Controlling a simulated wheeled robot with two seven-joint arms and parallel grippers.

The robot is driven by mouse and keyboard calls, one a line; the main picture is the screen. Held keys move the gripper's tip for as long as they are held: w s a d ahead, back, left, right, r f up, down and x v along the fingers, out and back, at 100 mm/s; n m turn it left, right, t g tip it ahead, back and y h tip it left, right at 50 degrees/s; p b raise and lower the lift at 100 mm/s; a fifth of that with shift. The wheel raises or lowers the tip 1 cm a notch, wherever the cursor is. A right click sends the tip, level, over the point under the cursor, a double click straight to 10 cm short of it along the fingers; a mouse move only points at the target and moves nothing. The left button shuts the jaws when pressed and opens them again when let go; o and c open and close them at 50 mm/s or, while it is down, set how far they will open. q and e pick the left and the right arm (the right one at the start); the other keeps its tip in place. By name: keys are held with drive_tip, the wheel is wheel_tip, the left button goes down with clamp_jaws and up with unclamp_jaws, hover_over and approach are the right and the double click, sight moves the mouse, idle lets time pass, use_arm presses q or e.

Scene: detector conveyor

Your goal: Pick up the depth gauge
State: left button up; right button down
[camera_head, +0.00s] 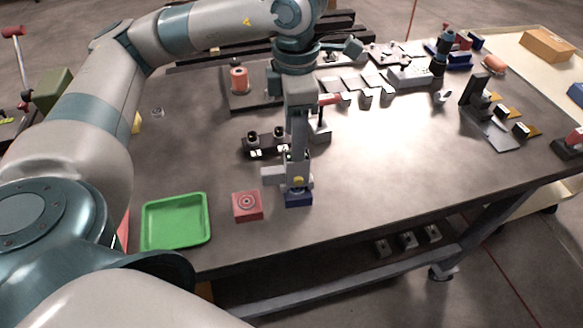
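My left arm reaches in from the left and its gripper (298,182) points down near the front edge of the grey table (400,165). A dark blue block (298,199) sits directly under the gripper, with a small yellow spot and pale parts just above it. The fingers overlap these parts, so I cannot tell whether they are open, shut or touching the block. I cannot tell for sure which item is the depth gauge. My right gripper is not in view.
A red block with a ring mark (247,206) and a green tray (148,226) lie left of the blue block. A black fixture (259,149) stands behind. A dark angled fixture (474,92) stands at the right. The table's right front is clear.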

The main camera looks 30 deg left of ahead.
sight(288, 173)
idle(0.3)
use_arm(q)
drive_tip(key=shift+a+f+p, duration=0.15)
drive_tip(key=shift+f+p, duration=0.3)
drive_tip(key=shift+p, duration=0.05)
drive_tip(key=f, duration=0.1)
drive_tip(key=f+p, duration=0.1)
drive_tip(key=f, duration=0.1)
drive_tip(key=shift+a+p, duration=0.25)
drive_tip(key=shift+p, duration=0.05)
drive_tip(key=shift+w+f, duration=0.1)
drive_tip(key=shift+f, duration=0.6)
clamp_jaws()
